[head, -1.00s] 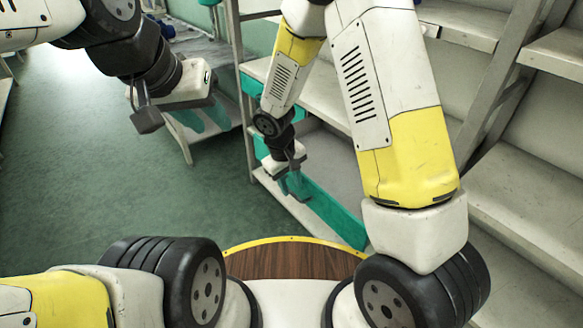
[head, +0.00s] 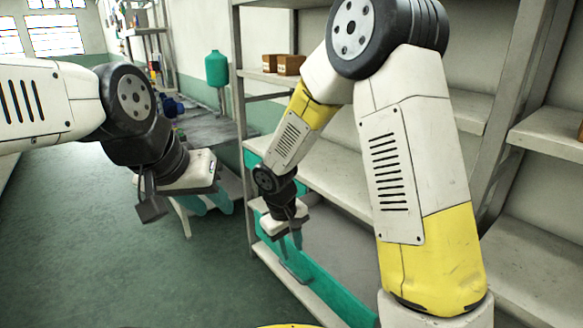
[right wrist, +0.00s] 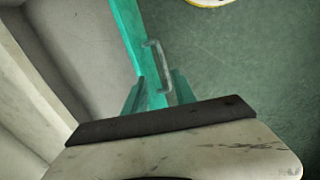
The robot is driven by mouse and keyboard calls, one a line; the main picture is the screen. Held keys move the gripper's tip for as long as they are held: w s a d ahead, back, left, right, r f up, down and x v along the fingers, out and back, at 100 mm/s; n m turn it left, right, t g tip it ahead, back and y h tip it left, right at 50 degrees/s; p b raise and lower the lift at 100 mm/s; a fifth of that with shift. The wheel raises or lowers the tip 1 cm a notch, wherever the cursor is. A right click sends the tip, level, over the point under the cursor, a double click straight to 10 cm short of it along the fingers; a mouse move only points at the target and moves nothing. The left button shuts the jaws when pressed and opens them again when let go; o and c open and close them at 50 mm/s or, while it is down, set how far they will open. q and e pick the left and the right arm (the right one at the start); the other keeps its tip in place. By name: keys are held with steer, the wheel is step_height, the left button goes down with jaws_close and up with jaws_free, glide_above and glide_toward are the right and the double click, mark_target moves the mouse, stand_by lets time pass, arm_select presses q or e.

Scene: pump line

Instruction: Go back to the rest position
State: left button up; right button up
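My right gripper (head: 290,245) points down at the front of the lower shelf, over the teal front strip (head: 330,290). In the right wrist view the fingers of the right gripper (right wrist: 157,92) are apart. I see no contact with the handle.
A white shelf unit (head: 330,162) fills the right side, close to my right arm. Small brown boxes (head: 285,64) stand on an upper shelf. A grey bench (head: 205,130) and a teal container (head: 217,68) are behind. Open green floor (head: 80,230) lies to the left.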

steer(key=s+d+r+m+t+y, duration=0.1)
steer(key=s+d+r+m, duration=0.1)
steer(key=s+d+r, duration=0.3)
steer(key=s+d+r+m+t+y, duration=0.1)
steer(key=s+d+r, duration=0.4)
steer(key=r, duration=0.6)
steer(key=s+d+r+m+t+y, duration=0.1)
steer(key=s+d+r+m+t, duration=0.1)
steer(key=r, duration=0.6)
steer(key=s+d+m, duration=0.1)
steer(key=s+d, duration=0.1)
steer(key=s, duration=0.1)
steer(key=shift+s+d+m+t+y, duration=0.2)
steer(key=shift+d+m+t+y, duration=0.1)
steer(key=shift+d+t, duration=0.1)
